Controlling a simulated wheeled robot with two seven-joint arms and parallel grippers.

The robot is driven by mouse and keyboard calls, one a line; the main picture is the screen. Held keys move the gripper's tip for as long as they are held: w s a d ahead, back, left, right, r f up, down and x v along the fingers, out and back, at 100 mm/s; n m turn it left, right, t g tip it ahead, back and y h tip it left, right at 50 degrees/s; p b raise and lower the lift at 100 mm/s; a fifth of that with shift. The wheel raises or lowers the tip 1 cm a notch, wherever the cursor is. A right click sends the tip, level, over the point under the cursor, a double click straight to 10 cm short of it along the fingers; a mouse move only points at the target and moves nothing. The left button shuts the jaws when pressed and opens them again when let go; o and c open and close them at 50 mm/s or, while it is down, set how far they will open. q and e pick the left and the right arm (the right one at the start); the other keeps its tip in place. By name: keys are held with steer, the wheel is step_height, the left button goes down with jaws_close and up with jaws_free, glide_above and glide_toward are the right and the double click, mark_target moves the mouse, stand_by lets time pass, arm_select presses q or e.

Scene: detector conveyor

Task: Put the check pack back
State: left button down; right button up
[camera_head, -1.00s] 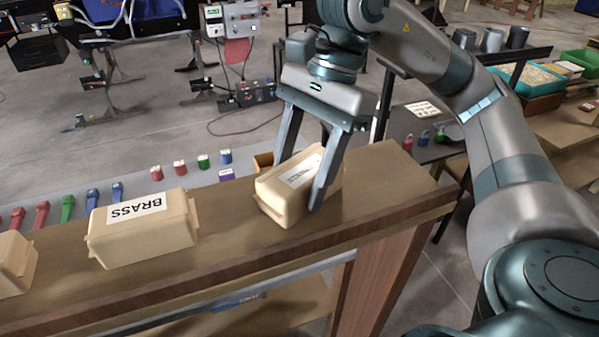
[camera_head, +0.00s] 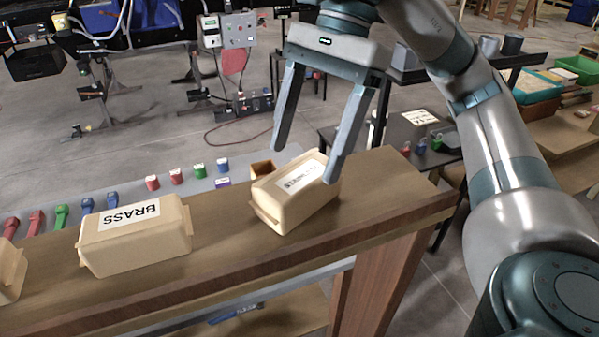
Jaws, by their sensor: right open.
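A tan pack (camera_head: 297,203) with a white label rests on the wooden shelf top, near its right end. The label's print is too small to read surely. My right gripper (camera_head: 304,163) is open above this pack. Its left finger is clear of the pack, and its right finger overlaps the pack's upper right in the picture; I cannot tell if it touches. A second tan pack (camera_head: 150,246), labelled BRASS, stands to the left. A third tan pack (camera_head: 10,272) is cut by the left edge. Which is the check pack I cannot tell. My left gripper is not seen.
The wooden shelf top (camera_head: 385,190) is bare to the right of the packs. Behind it lies a grey strip with several coloured pieces, a small open box (camera_head: 262,170) and a purple block (camera_head: 223,183). A small table (camera_head: 418,140) with a label card stands behind on the right.

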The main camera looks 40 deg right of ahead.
steer(key=b+v, duration=0.1)
steer(key=v, duration=0.5)
steer(key=shift+r, duration=0.2)
steer(key=shift+w+f, duration=0.1)
stand_by(1.4)
